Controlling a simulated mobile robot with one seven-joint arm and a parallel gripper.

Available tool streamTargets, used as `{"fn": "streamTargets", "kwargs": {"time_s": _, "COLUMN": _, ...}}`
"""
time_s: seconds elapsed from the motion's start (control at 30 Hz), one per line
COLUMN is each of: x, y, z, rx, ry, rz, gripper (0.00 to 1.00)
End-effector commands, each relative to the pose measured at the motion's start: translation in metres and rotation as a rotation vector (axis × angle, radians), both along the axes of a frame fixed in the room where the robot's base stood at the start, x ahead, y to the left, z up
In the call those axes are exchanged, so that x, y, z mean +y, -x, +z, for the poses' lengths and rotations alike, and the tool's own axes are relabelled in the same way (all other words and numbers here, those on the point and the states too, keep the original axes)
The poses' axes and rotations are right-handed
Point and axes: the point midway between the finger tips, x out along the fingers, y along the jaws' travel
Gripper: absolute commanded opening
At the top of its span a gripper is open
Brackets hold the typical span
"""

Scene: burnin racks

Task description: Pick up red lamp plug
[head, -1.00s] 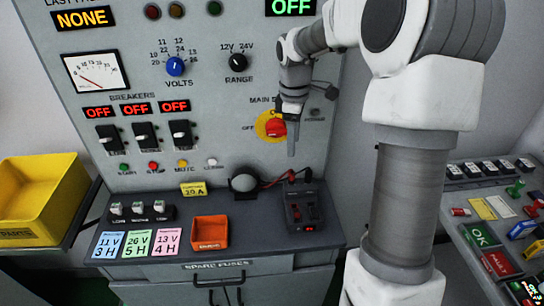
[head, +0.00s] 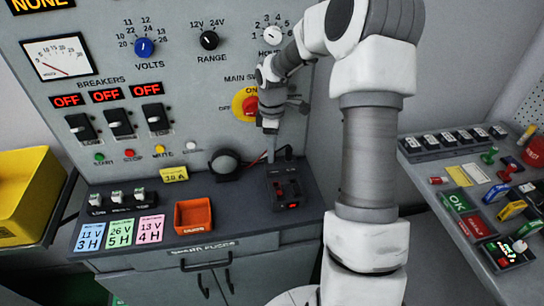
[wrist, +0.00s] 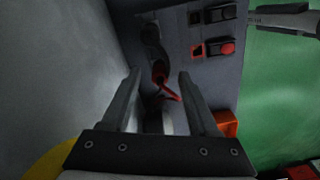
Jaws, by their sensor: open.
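The red lamp plug (wrist: 159,73) shows in the wrist view as a small red piece with a thin red lead, between and just beyond my fingertips. In the head view a thin red lead (head: 261,157) shows on the desk by the panel, partly hidden behind my gripper; the plug itself is hard to make out there. My gripper (head: 270,147) points down just in front of the panel, beside the red and yellow main switch (head: 248,105). In the wrist view my gripper (wrist: 160,78) is open, one finger on each side of the plug, with nothing held.
A dark block with switches (head: 286,188) stands close to my gripper on the desk. An orange tray (head: 193,215), a dark round lamp (head: 225,163) and coloured cards (head: 120,231) lie to its left. A second console (head: 470,190) is at right.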

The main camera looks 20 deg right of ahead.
Motion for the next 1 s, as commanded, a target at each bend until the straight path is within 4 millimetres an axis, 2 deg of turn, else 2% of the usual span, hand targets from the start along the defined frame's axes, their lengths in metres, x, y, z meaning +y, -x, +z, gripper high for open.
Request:
{"fn": "streamTargets", "kwargs": {"time_s": 0.13, "x": 0.0, "y": 0.0, "z": -0.017, "rx": 0.001, "ry": 0.0, "rz": 0.0, "gripper": 0.6}}
{"fn": "streamTargets", "kwargs": {"time_s": 0.4, "x": 0.0, "y": 0.0, "z": -0.02, "rx": -0.001, "ry": 0.0, "rz": 0.0, "gripper": 0.6}}
{"fn": "streamTargets", "kwargs": {"time_s": 0.73, "x": 0.0, "y": 0.0, "z": -0.02, "rx": -0.001, "ry": 0.0, "rz": 0.0, "gripper": 0.01}}
{"fn": "streamTargets", "kwargs": {"time_s": 1.0, "x": 0.0, "y": 0.0, "z": -0.019, "rx": -0.001, "ry": 0.0, "rz": 0.0, "gripper": 0.0}}
